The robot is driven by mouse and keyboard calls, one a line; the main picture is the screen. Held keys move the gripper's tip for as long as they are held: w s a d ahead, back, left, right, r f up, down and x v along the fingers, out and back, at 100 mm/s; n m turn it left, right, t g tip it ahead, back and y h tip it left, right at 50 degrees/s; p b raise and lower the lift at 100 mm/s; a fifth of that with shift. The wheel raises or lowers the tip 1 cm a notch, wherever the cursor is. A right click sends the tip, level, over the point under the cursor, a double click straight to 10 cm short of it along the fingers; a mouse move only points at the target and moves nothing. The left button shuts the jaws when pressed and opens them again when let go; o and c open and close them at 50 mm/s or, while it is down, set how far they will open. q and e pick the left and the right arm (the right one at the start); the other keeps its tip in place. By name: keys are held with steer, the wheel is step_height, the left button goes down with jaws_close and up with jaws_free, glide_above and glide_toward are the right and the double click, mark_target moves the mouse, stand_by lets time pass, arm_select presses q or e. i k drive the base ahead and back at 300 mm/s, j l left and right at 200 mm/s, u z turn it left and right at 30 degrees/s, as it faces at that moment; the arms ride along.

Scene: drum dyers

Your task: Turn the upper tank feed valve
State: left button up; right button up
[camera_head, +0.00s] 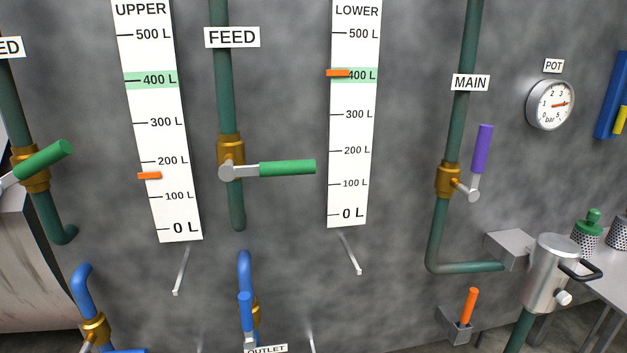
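Two feed valves with green handles are in the head view. The left feed valve (32,168) is on a green pipe at the left edge, left of the UPPER scale (168,205); its green handle (46,159) slants up to the right. The middle feed valve (231,153), under the FEED sign, has its green handle (288,168) pointing level to the right. The UPPER scale's orange marker (149,176) is between 100 and 200 L, nearer 200. Neither of my grippers is in view.
The LOWER scale's orange marker (338,72) is near 400 L. The main valve (449,181) has a purple handle pointing up. Blue outlet pipes (246,267) are below. A metal pot (548,275) and an orange lever (468,307) are at lower right.

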mark_target(57, 150)
steer(key=j+u, duration=0.15)
steer(key=u, duration=1.3)
